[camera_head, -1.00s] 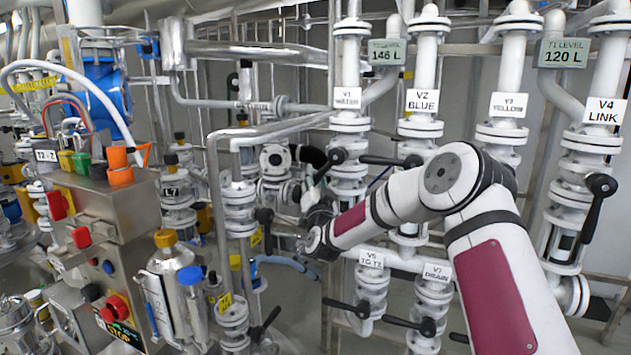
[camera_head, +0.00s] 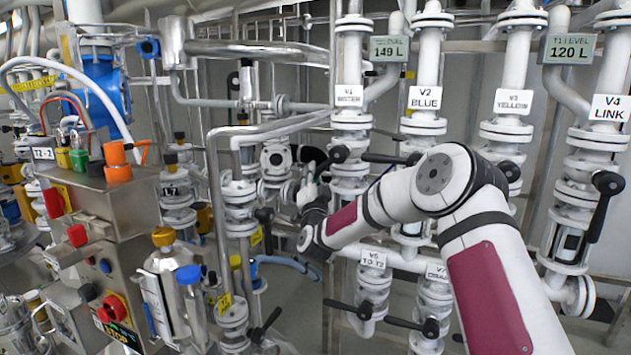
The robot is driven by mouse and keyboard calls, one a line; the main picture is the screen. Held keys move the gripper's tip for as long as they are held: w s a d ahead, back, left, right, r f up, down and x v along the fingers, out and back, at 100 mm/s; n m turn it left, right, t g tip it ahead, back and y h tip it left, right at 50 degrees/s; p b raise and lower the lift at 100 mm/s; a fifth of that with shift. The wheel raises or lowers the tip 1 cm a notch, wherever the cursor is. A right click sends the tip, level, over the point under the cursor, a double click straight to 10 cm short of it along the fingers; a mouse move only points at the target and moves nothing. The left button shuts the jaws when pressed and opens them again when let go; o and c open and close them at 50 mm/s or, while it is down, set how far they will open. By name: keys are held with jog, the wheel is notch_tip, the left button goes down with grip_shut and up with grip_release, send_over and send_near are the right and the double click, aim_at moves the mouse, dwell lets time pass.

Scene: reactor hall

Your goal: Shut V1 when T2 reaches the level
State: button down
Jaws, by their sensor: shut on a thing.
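The left level display (camera_head: 389,49), its small caption hard to read, shows 149 L. The display marked T1 LEVEL (camera_head: 570,48) shows 120 L. The V1 WATER tag (camera_head: 348,95) hangs on the white pipe below the left display. V1's black handle (camera_head: 338,155) has its pivot on that pipe and slants down to the left. My gripper (camera_head: 314,194) is at the handle's lower left end and shut on it. The fingers are small and dark, and my wrist partly hides the grip.
V2's lever (camera_head: 390,159) lies sideways just right of V1's pivot. V4's lever (camera_head: 600,210) slants downward at the right. A steel control box (camera_head: 115,215) stands at the left.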

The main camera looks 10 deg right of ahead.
jog(key=r+m+h+b, duration=0.1)
jog(key=m, duration=0.1)
jog(key=w+a+r+m+h+b, duration=0.1)
jog(key=m, duration=0.1)
jog(key=shift+a+h, duration=0.15)
jog(key=shift+h, duration=0.15)
jog(key=m+h, duration=0.1)
jog(key=r+m+h+b, duration=0.1)
jog(key=shift+w+a+r+m, duration=0.15)
jog(key=shift+a+r+m, duration=0.05)
jog(key=shift+m, duration=0.1)
jog(key=r+m+h+b, duration=0.1)
jog(key=m, duration=0.1)
jog(key=r+m+h+b, duration=0.1)
jog(key=shift+w+a+m+h, duration=0.1)
jog(key=shift+a+m+h, duration=0.05)
jog(key=shift+m+h, duration=0.2)
jog(key=shift+r+m+g+h+b, duration=0.45)
jog(key=shift+m+h, duration=0.2)
jog(key=shift+m, duration=0.3)
jog(key=shift+r+m+g+h+b, duration=0.4)
jog(key=shift+m+h, duration=0.2)
jog(key=shift+m, duration=0.3)
jog(key=shift+r, duration=0.1)
jog(key=c, duration=1.5)
grip_release()
jog(key=shift+o, duration=0.2)
jog(key=shift+f, duration=0.2)
